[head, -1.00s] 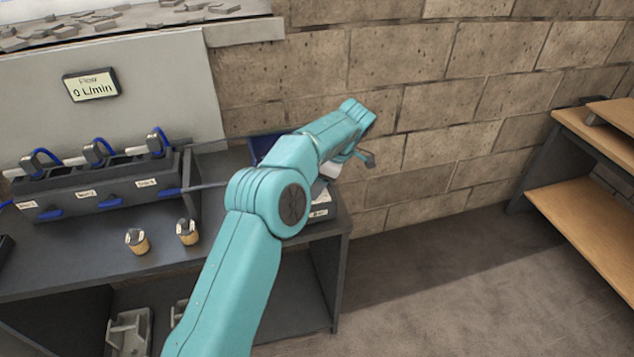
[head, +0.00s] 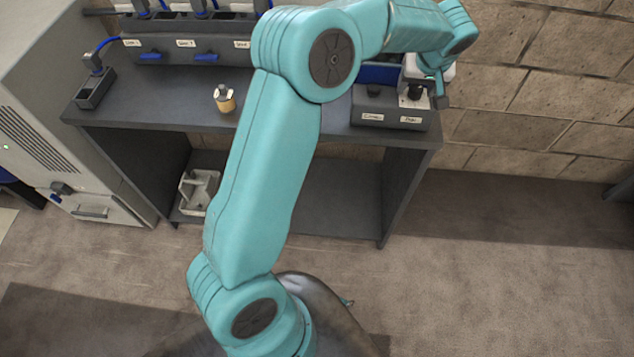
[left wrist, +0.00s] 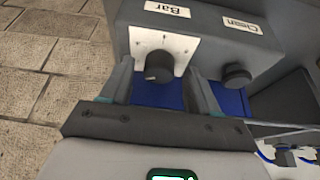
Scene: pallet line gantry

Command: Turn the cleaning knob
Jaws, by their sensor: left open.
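The knob box (head: 392,120) stands at the right end of the dark bench and carries two labelled dark knobs. In the left wrist view, the knob at the "Clean" label (left wrist: 237,76) is to the right. The knob at the "Bar" label (left wrist: 158,66) sits on a white plate. My left gripper (left wrist: 160,84) is open, its fingers on either side of the Bar knob in that view; contact cannot be told. The Clean knob is outside the fingers. In the head view, my left gripper (head: 433,90) is at the box's right end, partly hidden by its wrist. My right gripper is out of view.
A blue bin (head: 382,74) is behind the box. A small brass-coloured jar (head: 224,98) stands on the bench, left of my arm. A dark rack with blue levers (head: 190,52) is at the back. The brick wall (head: 540,100) is close behind the gripper.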

